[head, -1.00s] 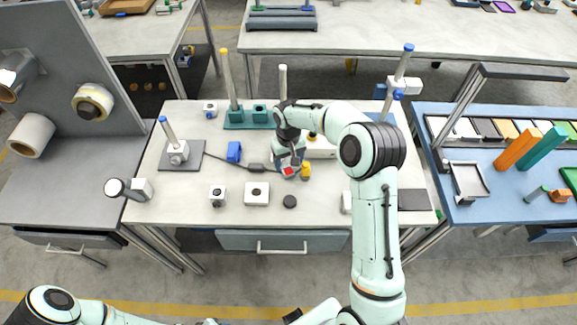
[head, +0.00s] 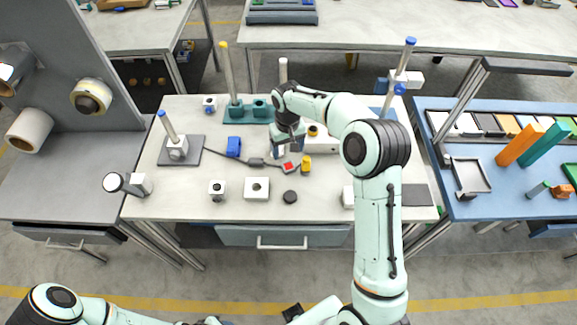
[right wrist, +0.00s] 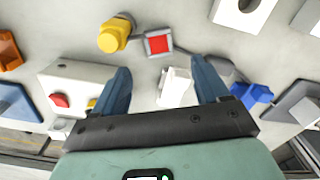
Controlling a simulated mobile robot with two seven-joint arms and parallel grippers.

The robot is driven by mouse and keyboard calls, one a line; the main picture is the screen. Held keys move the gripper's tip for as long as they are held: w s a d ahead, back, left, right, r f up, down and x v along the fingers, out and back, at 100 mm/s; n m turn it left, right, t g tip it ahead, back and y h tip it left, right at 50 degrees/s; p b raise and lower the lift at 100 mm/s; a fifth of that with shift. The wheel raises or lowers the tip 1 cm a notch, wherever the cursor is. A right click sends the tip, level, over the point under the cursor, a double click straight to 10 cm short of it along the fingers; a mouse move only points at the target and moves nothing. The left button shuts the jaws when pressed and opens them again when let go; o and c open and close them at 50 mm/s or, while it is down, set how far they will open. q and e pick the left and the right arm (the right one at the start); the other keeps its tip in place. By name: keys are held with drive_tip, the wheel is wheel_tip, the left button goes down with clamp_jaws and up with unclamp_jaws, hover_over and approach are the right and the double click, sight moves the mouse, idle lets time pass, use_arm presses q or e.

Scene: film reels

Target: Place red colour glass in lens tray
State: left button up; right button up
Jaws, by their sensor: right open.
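The red colour glass (head: 289,167) is a small red square in a pale frame, lying on the middle table. It also shows in the right wrist view (right wrist: 159,43), beyond the fingertips and apart from them. My right gripper (right wrist: 162,76) is open, with a white object (right wrist: 174,87) showing between its fingers; whether they touch it I cannot tell. In the head view the right gripper (head: 288,146) is just behind the glass, partly hidden by its own wrist. A shallow grey tray (head: 470,192) on the blue table at right looks like the lens tray.
A yellow knobbed piece (head: 306,164) stands close to the right of the glass. A white box (right wrist: 85,80) with a red button is beside the gripper. A blue block (head: 233,147) and a black disc (head: 290,197) are nearby.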

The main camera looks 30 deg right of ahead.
sight(289, 165)
drive_tip(key=f, duration=0.7)
drive_tip(key=shift+s+f, duration=0.2)
drive_tip(key=shift+f, duration=0.05)
drive_tip(key=shift+c, duration=0.3)
drive_tip(key=c, duration=1.2)
drive_tip(key=shift+o, duration=0.2)
wheel_tip(289, 165, up, 20)
drive_tip(key=p, duration=0.2)
use_arm(q)
drive_tip(key=shift+w+r, duration=0.9)
drive_tip(key=shift+r, duration=0.2)
use_arm(e)
drive_tip(key=shift+n, duration=0.9)
drive_tip(key=s+a+f, duration=0.1)
drive_tip(key=a+f, duration=0.3)
drive_tip(key=f, duration=0.1)
drive_tip(key=s+a+f, duration=0.2)
drive_tip(key=a+f, duration=0.2)
drive_tip(key=f, duration=0.1)
drive_tip(key=s+a+f, duration=0.1)
drive_tip(key=a+f, duration=0.3)
drive_tip(key=f, duration=0.1)
drive_tip(key=shift+s+a+f, duration=0.15)
drive_tip(key=shift+s+f, duration=0.15)
drive_tip(key=shift+s, duration=0.1)
